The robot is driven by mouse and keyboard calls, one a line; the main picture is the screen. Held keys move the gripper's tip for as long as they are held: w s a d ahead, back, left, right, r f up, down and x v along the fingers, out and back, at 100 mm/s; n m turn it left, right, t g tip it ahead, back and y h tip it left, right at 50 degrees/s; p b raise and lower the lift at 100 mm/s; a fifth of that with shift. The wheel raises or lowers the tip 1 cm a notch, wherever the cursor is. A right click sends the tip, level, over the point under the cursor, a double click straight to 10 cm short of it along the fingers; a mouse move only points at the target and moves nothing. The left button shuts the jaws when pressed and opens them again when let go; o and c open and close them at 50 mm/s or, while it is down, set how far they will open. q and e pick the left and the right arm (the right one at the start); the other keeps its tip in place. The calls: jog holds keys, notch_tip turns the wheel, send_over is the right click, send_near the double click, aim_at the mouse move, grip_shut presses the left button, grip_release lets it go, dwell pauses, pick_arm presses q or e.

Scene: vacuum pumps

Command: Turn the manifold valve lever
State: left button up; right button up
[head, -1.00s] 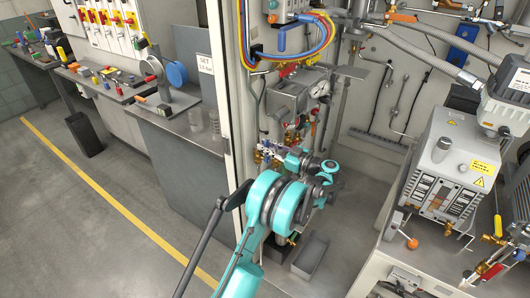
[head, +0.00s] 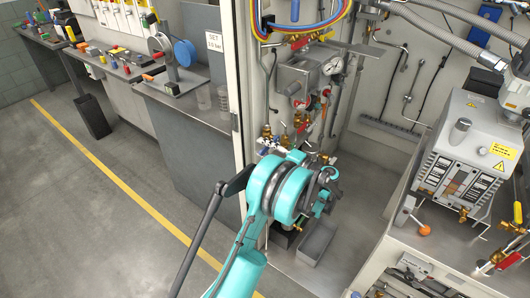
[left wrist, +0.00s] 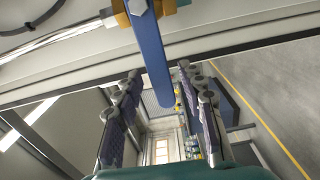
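A blue lever (left wrist: 150,62) hangs from a brass valve body (left wrist: 139,10) in the left wrist view. Its free end lies between the two fingers of my left gripper (left wrist: 160,112). The fingers stand apart, one on each side of the lever, with visible gaps, so they do not appear to grip it. In the head view my teal left arm reaches to the manifold's brass valves (head: 268,134) in the cabinet. My right gripper is not in view.
A pressure gauge (head: 333,65) and red and brass fittings crowd the cabinet above my arm. The cabinet's white door post (head: 237,100) stands close on the left. A grey bin (head: 316,242) sits below. A white pump unit (head: 468,140) stands on the right bench.

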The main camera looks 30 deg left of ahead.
pick_arm(q)
jog(key=shift+d, duration=0.15)
jog(key=shift+d, duration=0.85)
jog(key=d, duration=0.6)
jog(key=shift+s, duration=0.25)
dwell(0.3)
